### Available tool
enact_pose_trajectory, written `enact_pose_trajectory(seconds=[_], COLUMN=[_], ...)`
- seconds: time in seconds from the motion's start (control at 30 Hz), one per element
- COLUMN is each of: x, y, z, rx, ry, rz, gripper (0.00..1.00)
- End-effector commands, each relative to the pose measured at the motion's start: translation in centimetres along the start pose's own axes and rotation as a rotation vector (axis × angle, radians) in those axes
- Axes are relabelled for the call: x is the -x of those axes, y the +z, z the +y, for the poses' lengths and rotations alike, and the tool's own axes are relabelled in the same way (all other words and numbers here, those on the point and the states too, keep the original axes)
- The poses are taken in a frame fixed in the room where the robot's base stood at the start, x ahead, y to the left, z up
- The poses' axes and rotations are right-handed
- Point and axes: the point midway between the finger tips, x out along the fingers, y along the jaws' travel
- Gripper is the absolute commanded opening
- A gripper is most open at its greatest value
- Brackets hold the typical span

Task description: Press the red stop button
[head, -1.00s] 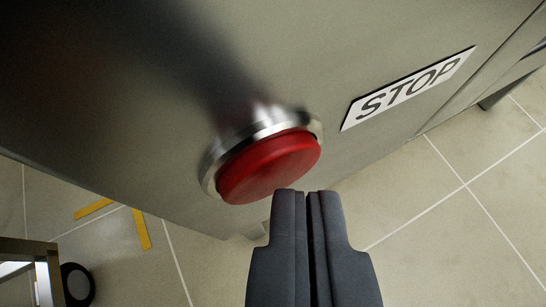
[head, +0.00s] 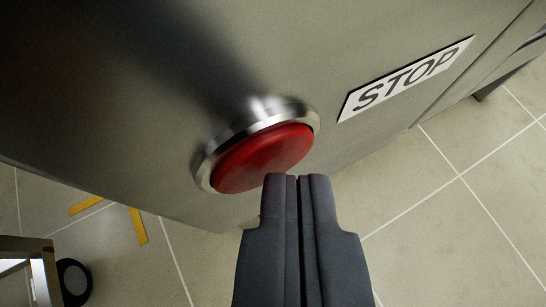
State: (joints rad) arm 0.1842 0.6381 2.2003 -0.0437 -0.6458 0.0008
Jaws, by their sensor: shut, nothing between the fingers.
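The red stop button (head: 262,158) sits in a shiny metal ring (head: 207,168) on a grey metal panel (head: 330,50) in the head view. A white STOP label (head: 408,78) is on the panel to the right of the button. My gripper (head: 297,180) is shut and empty, its fingertips at the lower right edge of the button. The tips overlap the button's edge in the picture, and they look to be touching or nearly touching it. The button cap stands out only a little from its ring.
The tiled floor (head: 450,230) shows below and to the right. Yellow floor marks (head: 138,226) lie at the lower left. A metal frame (head: 30,262) with a black wheel (head: 74,282) stands at the lower left corner.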

Motion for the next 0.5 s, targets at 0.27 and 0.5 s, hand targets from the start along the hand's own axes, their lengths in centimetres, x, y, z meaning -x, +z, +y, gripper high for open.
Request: enact_pose_trajectory(seconds=[0.27,0.5], x=[0.86,1.05], y=[0.64,0.76], z=[0.65,0.76], rx=[0.000,0.000], ry=[0.000,0.000], rz=[0.000,0.000], gripper=[0.00,0.00])
